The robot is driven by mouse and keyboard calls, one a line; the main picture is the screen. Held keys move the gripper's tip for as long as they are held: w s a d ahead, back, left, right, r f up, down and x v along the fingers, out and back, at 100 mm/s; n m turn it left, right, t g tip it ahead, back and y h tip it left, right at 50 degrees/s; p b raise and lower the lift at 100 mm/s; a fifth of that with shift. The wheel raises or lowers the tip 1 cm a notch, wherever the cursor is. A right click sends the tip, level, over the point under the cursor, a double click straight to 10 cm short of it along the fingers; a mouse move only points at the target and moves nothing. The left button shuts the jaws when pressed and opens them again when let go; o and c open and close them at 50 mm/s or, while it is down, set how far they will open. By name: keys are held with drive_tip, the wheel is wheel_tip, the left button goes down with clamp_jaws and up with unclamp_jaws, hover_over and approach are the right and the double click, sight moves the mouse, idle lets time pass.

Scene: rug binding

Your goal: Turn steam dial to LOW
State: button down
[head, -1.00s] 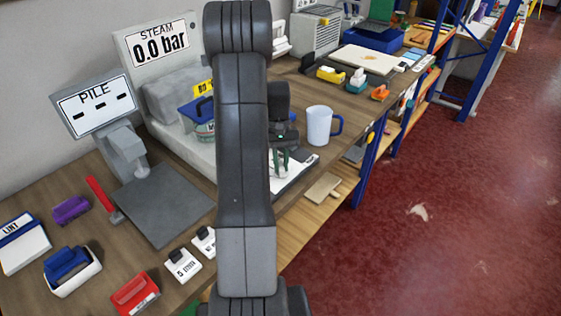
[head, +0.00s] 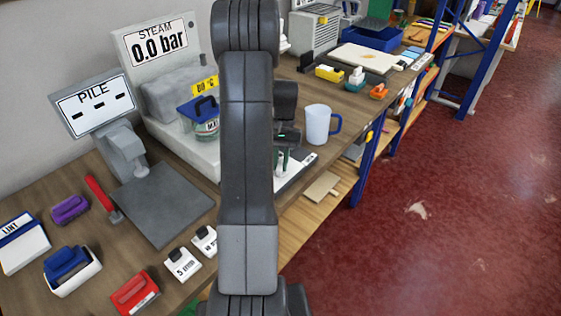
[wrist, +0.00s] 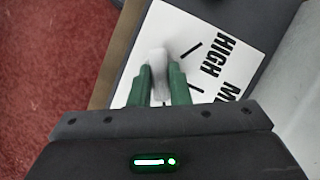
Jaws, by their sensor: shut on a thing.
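The steam dial shows in the wrist view as a pale grey-white knob (wrist: 158,62) on a white plate (wrist: 207,25) lettered HIGH and, partly cut off, a word beginning with M. LOW is not visible. My gripper (wrist: 161,72) has green fingers, one on each side of the knob, and is shut on it. In the head view my gripper (head: 283,158) is low over the white dial plate (head: 295,171), partly behind my arm. The steam unit's display (head: 157,43) reads 0.0 bar.
A white mug (head: 317,123) with a blue handle stands just right of my gripper. A blue-lidded jar (head: 205,125) is left of my arm. A grey plate (head: 165,205) and PILE display (head: 93,104) are further left. Open red floor (head: 430,220) lies right of the bench.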

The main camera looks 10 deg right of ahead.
drive_tip(key=c, duration=1.4)
unclamp_jaws()
drive_tip(key=shift+o, duration=0.2)
drive_tip(key=b+v, duration=0.1)
drive_tip(key=v, duration=1.3)
drive_tip(key=shift+s, duration=0.1)
drive_tip(key=p+x, duration=0.1)
drive_tip(key=x, duration=1.3)
